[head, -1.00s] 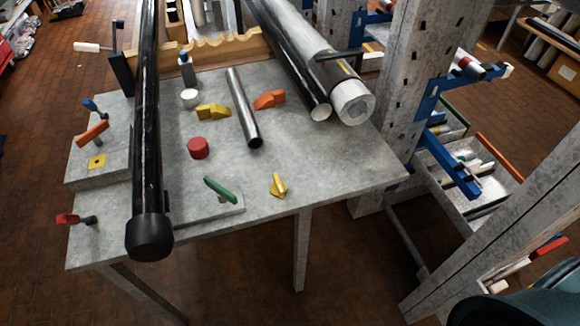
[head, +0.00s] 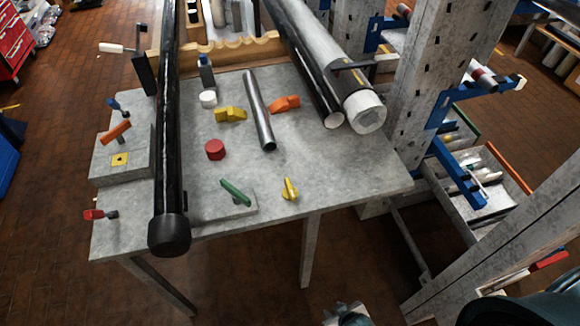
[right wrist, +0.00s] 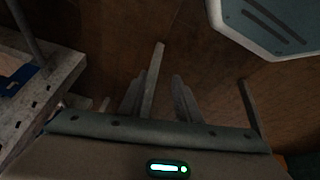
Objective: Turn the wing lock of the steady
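Several wing-shaped handles show on the grey bench in the head view, and I cannot tell which one is the steady's lock. A green wing handle (head: 235,192) sits on a low plate near the front edge. A yellow wing piece (head: 289,189) stands to its right. An orange wing handle (head: 116,132) is on a grey block at the left, and a red handle (head: 94,214) is below it. My right gripper (head: 346,314) just shows at the bottom edge, off the bench. In the right wrist view its two fingers (right wrist: 158,85) are apart, with nothing visibly held. My left gripper is out of view.
A long black tube (head: 169,150) with a capped end crosses the bench's left side and overhangs its front. A short dark tube (head: 259,110), a red cylinder (head: 215,149) and loose yellow and orange pieces lie mid-bench. A grey upright with blue brackets (head: 440,112) stands at right.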

